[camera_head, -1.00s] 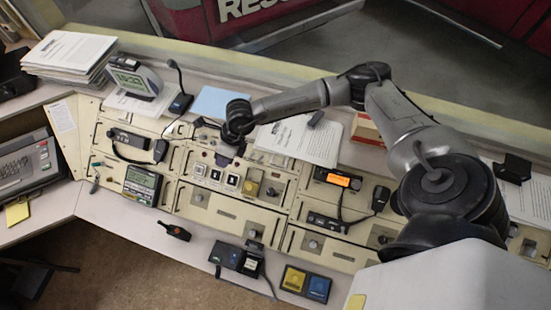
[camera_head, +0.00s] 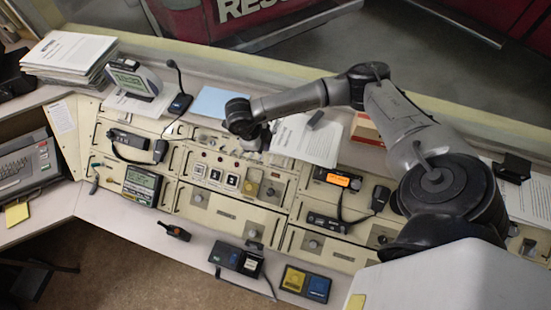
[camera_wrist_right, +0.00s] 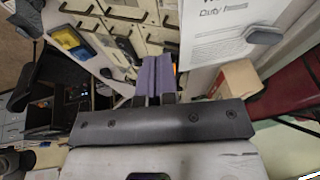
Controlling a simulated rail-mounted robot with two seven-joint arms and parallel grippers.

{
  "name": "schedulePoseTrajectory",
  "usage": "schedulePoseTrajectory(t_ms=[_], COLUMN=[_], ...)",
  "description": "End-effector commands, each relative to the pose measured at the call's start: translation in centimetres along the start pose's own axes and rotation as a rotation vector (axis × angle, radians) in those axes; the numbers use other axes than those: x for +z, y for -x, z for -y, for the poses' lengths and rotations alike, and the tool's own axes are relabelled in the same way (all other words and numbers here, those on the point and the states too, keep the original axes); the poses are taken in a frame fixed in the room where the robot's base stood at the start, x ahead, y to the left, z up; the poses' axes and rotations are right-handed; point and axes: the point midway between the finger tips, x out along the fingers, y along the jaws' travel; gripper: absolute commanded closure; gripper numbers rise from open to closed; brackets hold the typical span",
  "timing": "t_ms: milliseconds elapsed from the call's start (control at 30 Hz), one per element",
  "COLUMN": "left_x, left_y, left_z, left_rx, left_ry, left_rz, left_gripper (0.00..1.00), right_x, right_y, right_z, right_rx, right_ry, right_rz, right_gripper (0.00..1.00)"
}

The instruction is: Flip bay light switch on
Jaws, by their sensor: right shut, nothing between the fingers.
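The console panel (camera_head: 213,157) in the middle of the desk carries a row of small switches (camera_head: 222,147) along its upper part and square buttons below. I cannot tell which one is the bay light switch or how it is set. My right gripper (camera_head: 266,141) is above the right upper part of this panel, beside the papers, and does not visibly touch a switch. In the right wrist view its purple fingers (camera_wrist_right: 155,76) are together with nothing between them. My left gripper is not in view.
Papers (camera_head: 305,140) with a dark grey object on top lie right of the gripper. A desk microphone (camera_head: 180,102) and a blue sheet (camera_head: 211,102) are behind and left. A radio with an orange display (camera_head: 338,180) sits right of the panel. An orange box (camera_head: 366,130) stands farther right.

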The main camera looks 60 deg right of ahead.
Motion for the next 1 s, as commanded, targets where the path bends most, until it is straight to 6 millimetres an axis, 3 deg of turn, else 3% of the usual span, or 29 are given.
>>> schedulePoseTrajectory(t_ms=[233,367,800,1000], left_x=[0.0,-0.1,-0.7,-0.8], left_y=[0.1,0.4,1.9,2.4], left_z=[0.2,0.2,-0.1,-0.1], left_rx=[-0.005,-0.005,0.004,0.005], left_ry=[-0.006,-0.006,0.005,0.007], left_rz=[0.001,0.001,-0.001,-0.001], left_gripper=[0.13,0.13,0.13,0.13], right_x=[0.0,-0.1,-0.1,0.6], right_y=[-0.3,-1.6,-9.6,-12.1], right_z=[0.0,0.0,-0.1,0.6], right_rx=[0.001,0.001,0.001,0.001], right_ry=[0.001,0.001,0.001,0.0], right_rz=[0.0,-0.002,-0.002,0.0], right_gripper=[1.0,1.0,1.0,1.0])
